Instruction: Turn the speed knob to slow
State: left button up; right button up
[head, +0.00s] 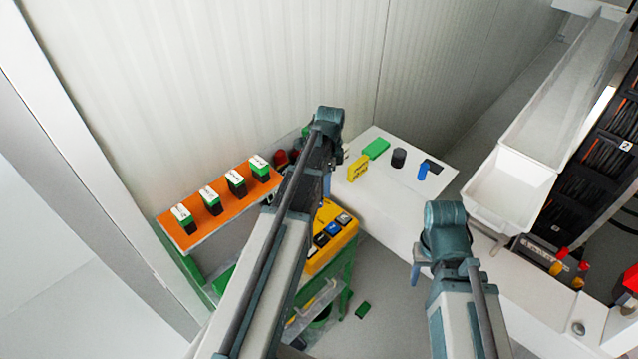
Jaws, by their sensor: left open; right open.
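I cannot pick out the speed knob for certain. A yellow control box (345,240) with several dark, blue and pale buttons or switches on its top sits on a green stand (348,284) in the middle. My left arm crosses in front of its left part and may hide some controls. My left gripper (326,188) is open above and behind the box, mostly hidden by its own arm. My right gripper (418,272) is open over the floor and the white table's edge, right of the box. I see neither gripper touching anything.
An orange shelf (192,233) with several green-and-black labelled items stands at left. The white table (380,200) carries a yellow block (358,168), a green block (376,148), a black cylinder (398,158) and a blue item (423,171). A white trough (512,190) and dark racks are at right.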

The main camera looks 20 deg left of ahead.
pick_arm(q)
jog(key=w+a+r+m+p, duration=0.1)
jog(key=a+r, duration=0.2)
jog(key=a, duration=0.1)
jog(key=f+b, duration=1.4)
jog(key=shift+w+d+f, duration=0.15)
jog(key=shift+d+f, duration=0.1)
jog(key=shift+d, duration=0.05)
pick_arm(e)
notch_tip(320, 180, down, 12)
jog(key=shift+r, duration=0.25)
pick_arm(q)
grip_shut()
